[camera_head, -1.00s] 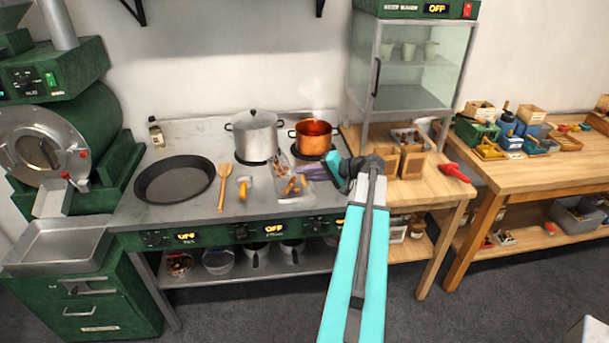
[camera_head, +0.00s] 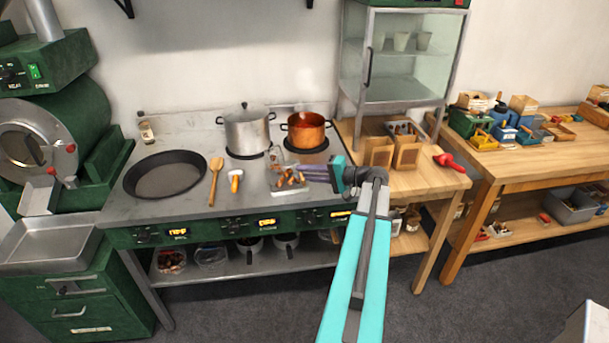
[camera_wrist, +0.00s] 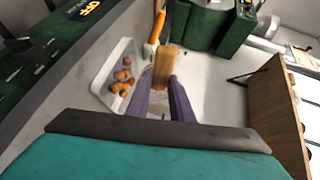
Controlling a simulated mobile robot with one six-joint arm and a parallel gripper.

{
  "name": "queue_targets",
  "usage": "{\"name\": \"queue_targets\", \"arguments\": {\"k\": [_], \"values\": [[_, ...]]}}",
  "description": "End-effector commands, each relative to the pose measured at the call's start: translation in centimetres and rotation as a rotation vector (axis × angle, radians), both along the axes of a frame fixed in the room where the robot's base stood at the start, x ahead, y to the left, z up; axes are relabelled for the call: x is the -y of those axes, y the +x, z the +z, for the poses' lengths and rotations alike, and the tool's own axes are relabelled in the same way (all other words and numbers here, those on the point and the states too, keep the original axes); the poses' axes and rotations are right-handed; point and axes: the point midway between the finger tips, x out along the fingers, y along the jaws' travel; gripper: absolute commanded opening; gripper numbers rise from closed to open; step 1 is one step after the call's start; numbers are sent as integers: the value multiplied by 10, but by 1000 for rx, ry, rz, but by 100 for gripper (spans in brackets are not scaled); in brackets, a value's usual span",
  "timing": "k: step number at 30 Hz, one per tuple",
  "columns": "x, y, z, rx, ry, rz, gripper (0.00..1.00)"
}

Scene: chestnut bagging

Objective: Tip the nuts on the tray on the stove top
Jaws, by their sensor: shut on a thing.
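A small pale tray (camera_head: 275,187) lies on the stove top (camera_head: 195,205) with several brown nuts (camera_head: 292,179) on it. In the wrist view the tray (camera_wrist: 97,84) and nuts (camera_wrist: 122,80) are left of my fingers. My gripper (camera_head: 306,172) reaches in from the right, just above the tray's right side. It is shut on a clear container (camera_head: 277,156), which shows beside the nuts. In the wrist view my gripper (camera_wrist: 167,85) has a tan piece at its fingertips; I cannot tell whether it belongs to the container. The container's contents are unclear.
A steel pot (camera_head: 247,130) and a copper pot (camera_head: 305,130) stand behind the tray. An orange-and-white tool (camera_head: 235,180), a wooden spatula (camera_head: 215,182) and a dark pan (camera_head: 166,175) lie to the left. Wooden boxes (camera_head: 407,153) stand on the bench at right.

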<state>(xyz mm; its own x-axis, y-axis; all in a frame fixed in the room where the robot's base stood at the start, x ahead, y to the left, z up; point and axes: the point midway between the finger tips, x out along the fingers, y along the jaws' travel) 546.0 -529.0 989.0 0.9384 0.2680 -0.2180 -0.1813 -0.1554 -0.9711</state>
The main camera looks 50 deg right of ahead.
Motion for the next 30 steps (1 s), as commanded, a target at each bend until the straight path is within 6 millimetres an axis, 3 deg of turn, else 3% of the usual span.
{"name": "queue_targets", "arguments": {"k": [30], "values": [[11, -12, -23, 188, 160, 1, 0]]}}
